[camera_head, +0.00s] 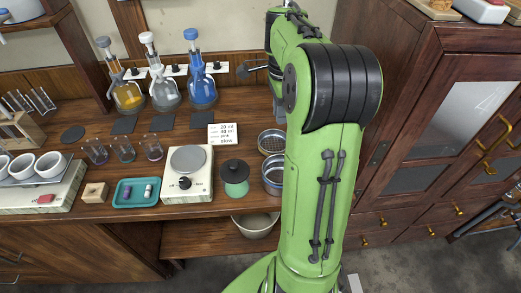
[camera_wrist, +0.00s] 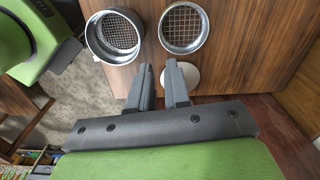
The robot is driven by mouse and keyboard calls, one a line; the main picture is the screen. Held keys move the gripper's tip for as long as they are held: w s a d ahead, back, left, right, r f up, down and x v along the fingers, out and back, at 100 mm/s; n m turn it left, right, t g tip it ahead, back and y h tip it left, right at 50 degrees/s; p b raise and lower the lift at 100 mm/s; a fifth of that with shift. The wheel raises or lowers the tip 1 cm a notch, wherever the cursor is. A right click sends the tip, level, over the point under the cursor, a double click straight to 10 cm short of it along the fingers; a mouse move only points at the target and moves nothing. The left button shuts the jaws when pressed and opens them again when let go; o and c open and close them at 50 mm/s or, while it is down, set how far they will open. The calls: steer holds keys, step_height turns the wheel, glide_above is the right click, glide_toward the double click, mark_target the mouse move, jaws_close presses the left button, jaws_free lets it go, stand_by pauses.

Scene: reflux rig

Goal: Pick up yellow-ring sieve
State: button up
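Two round metal sieves with mesh bottoms stand on the wooden bench. In the head view, the rear sieve (camera_head: 271,141) and the front sieve (camera_head: 272,172) are partly hidden by my green arm. In the wrist view, a deeper-looking sieve (camera_wrist: 112,36) is at upper left and another sieve (camera_wrist: 184,28) at upper right. I cannot clearly make out a yellow ring on either. My gripper (camera_wrist: 159,66) shows two grey fingers apart with nothing between them. The sieves lie beyond the fingertips, not touched. My gripper is hidden in the head view.
Flasks (camera_head: 201,90) stand at the back. A wooden cabinet (camera_head: 435,120) is at right. A pale disc (camera_wrist: 187,76) shows behind my right finger.

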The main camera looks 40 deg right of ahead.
steer(key=b, duration=0.5)
glide_toward(278, 149)
steer(key=f, duration=0.2)
steer(key=s+a+f, duration=0.1)
steer(key=f, duration=0.1)
steer(key=s+a+f, duration=0.1)
steer(key=f, duration=0.1)
steer(key=shift+s+a+f, duration=0.1)
steer(key=shift+f, duration=0.15)
steer(key=shift+r, duration=0.1)
steer(key=shift+c, duration=0.3)
jaws_close()
